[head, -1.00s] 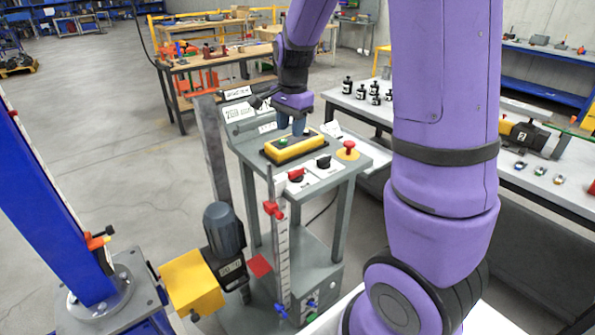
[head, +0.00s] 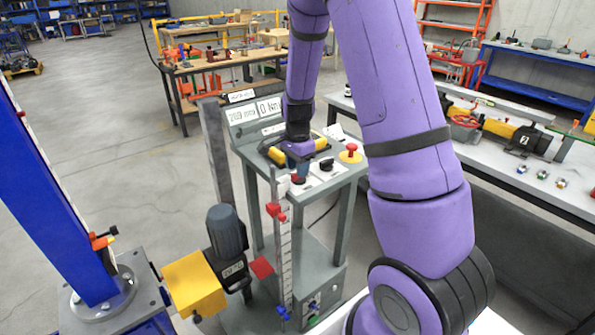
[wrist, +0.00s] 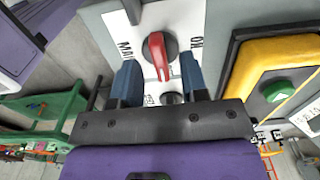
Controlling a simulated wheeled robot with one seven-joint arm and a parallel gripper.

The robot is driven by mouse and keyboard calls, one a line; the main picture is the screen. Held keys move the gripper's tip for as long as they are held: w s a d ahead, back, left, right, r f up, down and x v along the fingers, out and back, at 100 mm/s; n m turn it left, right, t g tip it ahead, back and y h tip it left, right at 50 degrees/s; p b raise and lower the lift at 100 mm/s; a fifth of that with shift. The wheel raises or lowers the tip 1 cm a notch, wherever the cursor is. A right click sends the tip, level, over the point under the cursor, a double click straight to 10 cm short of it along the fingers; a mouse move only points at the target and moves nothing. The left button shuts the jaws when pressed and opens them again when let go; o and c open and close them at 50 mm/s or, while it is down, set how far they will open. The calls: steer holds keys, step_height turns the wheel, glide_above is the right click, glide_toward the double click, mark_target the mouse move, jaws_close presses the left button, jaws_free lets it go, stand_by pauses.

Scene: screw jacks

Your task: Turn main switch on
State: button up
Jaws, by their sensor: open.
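The main switch is a red rotary knob (wrist: 158,52) on a white plate labelled "MAIN" in the wrist view. Its handle lies roughly up and down in that picture, slightly tilted. My gripper (wrist: 161,72) is open, with one blue finger on either side of the knob's lower end and gaps to both sides. I cannot tell whether the fingertips reach down to the plate.
A yellow box with a green button (wrist: 278,91) is right beside the gripper in the wrist view. A black knob (head: 326,164) and a red mushroom button (head: 351,150) are on the panel to the right. A display board (head: 255,112) stands behind.

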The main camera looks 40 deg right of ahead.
steer(key=shift+f, duration=0.8)
steer(key=shift+c, duration=0.2)
jaws_close()
